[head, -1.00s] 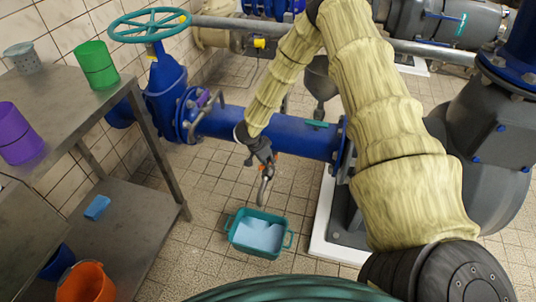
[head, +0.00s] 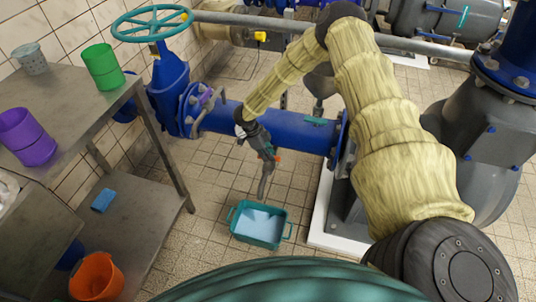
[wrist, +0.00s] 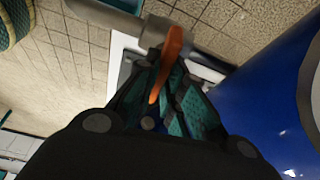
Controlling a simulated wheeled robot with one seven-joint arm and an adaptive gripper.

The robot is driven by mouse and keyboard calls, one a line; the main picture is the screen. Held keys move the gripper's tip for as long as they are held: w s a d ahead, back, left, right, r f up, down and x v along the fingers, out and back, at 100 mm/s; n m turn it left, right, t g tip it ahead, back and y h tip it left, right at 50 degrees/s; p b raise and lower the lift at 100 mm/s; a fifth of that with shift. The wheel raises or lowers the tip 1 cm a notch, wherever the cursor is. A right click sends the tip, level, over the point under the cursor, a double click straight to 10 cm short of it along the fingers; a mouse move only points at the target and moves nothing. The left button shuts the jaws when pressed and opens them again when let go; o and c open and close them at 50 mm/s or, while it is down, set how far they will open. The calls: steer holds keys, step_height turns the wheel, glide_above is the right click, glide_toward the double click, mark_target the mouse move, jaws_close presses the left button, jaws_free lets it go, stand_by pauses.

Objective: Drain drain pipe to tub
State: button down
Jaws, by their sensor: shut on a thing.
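The blue main pipe (head: 290,130) runs across the middle of the head view. A grey drain pipe (head: 264,186) hangs below it, its lower end above the teal tub (head: 256,242) on the floor. The tub holds something light blue that looks like water. My gripper (head: 270,160) is beside the blue pipe, at the drain pipe's upper part. In the wrist view its fingers are shut on an orange lever (wrist: 168,65). A grey metal piece (wrist: 205,63) lies behind the lever. The drain pipe's upper joint is hidden by my gripper.
A steel table (head: 58,92) with purple and green buckets stands at left. An orange bucket (head: 97,278) and a blue sponge (head: 103,200) are on its lower shelf. A teal handwheel (head: 152,24) rises beyond. A grey pump (head: 480,125) on a white plinth bounds the right.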

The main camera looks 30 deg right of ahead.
steer(key=shift+m+y, duration=0.3)
steer(key=shift+m, duration=0.3)
steer(key=shift+w+m, duration=0.1)
steer(key=shift+m, duration=0.2)
steer(key=c, duration=1.5)
jaws_free()
steer(key=shift+r, duration=0.1)
steer(key=v, duration=1.1)
steer(key=shift+w+a+r, duration=0.1)
steer(key=shift+w+r, duration=0.2)
